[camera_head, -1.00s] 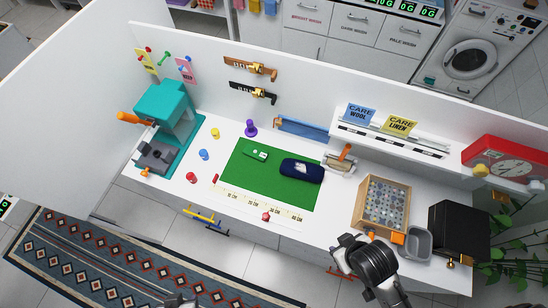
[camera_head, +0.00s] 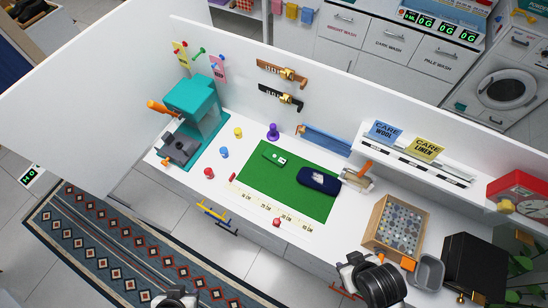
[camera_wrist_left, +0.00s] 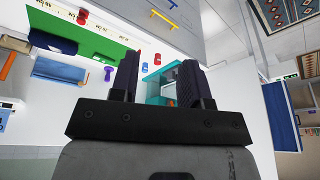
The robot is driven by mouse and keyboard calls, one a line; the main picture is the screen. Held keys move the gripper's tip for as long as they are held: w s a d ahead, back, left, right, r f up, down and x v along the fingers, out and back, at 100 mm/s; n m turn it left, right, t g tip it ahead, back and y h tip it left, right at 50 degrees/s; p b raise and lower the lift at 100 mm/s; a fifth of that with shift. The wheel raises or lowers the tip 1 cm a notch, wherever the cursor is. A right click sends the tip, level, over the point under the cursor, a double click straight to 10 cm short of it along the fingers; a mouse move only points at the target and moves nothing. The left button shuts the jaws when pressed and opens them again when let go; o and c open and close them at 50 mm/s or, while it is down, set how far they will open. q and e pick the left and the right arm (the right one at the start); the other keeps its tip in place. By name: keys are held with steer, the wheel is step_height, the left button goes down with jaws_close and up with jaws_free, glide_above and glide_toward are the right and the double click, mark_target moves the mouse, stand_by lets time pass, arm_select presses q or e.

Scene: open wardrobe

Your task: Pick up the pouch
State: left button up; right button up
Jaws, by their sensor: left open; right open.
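The pouch (camera_head: 318,180) is dark navy with a pale mark on top. It lies flat on the right part of the green mat (camera_head: 270,183) on the white counter. My left gripper (camera_wrist_left: 160,68) is open in the left wrist view, its two black fingers apart with nothing held. In the head view only a bit of my left arm shows at the bottom edge, well away from the pouch. My right gripper (camera_head: 358,272) is low in the head view, below and right of the pouch and apart from it. Its fingers are small and partly hidden there.
A green-and-white card (camera_head: 274,157) lies left of the pouch. A ruler strip runs along the mat's front. A scoop-like tool (camera_head: 358,178) stands close right of the pouch. A wooden tray (camera_head: 395,225), grey bin (camera_head: 429,270) and black box (camera_head: 474,265) fill the counter's right.

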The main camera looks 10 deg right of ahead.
arm_select(q)
steer(key=shift+d, duration=0.1)
steer(key=o, duration=0.9)
steer(key=shift+a, duration=0.2)
